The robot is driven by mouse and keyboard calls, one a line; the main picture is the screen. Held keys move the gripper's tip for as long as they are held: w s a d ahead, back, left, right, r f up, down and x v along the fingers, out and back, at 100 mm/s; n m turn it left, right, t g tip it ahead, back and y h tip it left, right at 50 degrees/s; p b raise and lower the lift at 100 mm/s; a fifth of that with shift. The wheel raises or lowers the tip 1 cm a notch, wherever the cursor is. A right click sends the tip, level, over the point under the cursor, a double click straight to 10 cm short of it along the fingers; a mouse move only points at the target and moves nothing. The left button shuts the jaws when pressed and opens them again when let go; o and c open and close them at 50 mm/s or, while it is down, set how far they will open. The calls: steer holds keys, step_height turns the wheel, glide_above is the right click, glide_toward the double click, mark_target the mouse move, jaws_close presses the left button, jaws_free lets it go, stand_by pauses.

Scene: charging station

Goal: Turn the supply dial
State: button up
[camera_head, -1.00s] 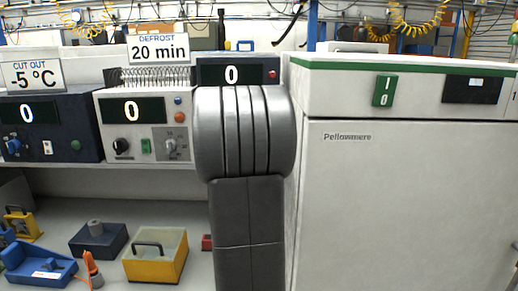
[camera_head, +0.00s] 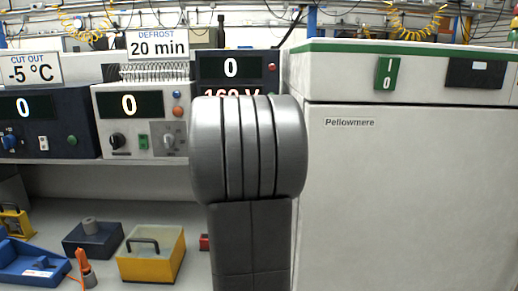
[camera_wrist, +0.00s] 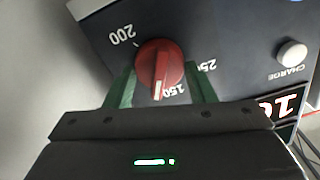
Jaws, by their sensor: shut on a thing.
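The supply dial (camera_wrist: 160,60) is a red knob on a dark panel, seen upside down in the wrist view. Its white pointer mark lies by the printed 150; 200 and part of another number also show around it. My gripper (camera_wrist: 161,84) has its green fingers on either side of the knob, shut on it. In the head view, the dark supply unit (camera_head: 210,70) stands behind my arm, with a 0 and a partly covered red "160 V" on its front. My arm hides the dial and gripper there.
A white CHARGE button (camera_wrist: 291,53) sits beside the dial. A white defrost unit (camera_head: 101,103) and a dark blue cut-out unit (camera_head: 80,110) stand left. A large white Pellowmere cabinet (camera_head: 400,190) stands close on the right. Tools and boxes lie on the shelf below.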

steer(key=o, duration=1)
steer(key=shift+c, duration=0.2)
steer(key=s, duration=1.4)
steer(key=shift+w, duration=0.1)
